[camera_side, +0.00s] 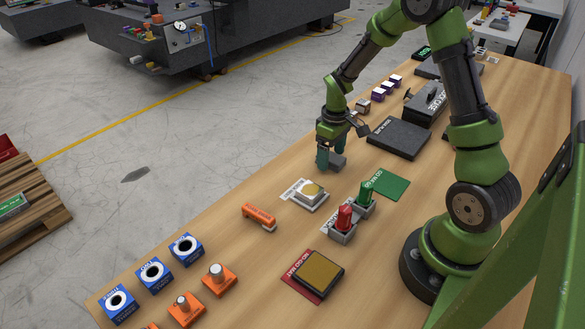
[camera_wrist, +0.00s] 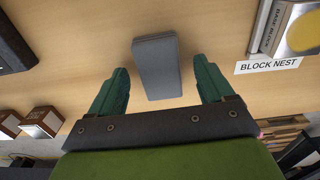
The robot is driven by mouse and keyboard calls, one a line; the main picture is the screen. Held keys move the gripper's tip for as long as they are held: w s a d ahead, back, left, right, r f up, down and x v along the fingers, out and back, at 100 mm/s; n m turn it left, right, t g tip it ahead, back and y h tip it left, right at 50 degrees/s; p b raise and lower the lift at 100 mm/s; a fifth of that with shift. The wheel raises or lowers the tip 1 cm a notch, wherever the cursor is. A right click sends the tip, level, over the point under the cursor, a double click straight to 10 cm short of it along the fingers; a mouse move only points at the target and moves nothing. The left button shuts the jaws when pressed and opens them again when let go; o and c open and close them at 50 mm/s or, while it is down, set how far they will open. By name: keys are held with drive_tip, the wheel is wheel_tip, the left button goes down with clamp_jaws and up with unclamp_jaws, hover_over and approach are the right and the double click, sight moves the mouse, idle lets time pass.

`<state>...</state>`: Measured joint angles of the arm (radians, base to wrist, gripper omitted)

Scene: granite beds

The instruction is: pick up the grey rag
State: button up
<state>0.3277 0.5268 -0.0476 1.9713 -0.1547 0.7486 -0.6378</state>
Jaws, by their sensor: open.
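The grey rag (camera_wrist: 157,67) looks like a flat, folded grey slab lying on the wooden table in the wrist view. In the side view the grey rag (camera_side: 338,161) shows just beside the fingers, partly hidden by them. My gripper (camera_wrist: 161,73) is open, with one teal finger on each side of the rag's near part and visible gaps to both. In the side view my gripper (camera_side: 329,157) points down, low over the table at the rag. I cannot tell the exact height of the fingertips above the table.
A block nest (camera_side: 308,194) with a gold-topped block stands in front of the rag. A black plate (camera_side: 398,138) lies to its right. Red (camera_side: 343,222) and green (camera_side: 365,195) pieces stand in holders nearer my base. The table's edge is close on the left.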

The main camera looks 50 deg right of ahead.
sight(331, 156)
drive_tip(key=c, duration=1.1)
drive_tip(key=shift+r, duration=0.1)
wheel_tip(331, 156, up, 10)
drive_tip(key=shift+f, duration=0.1)
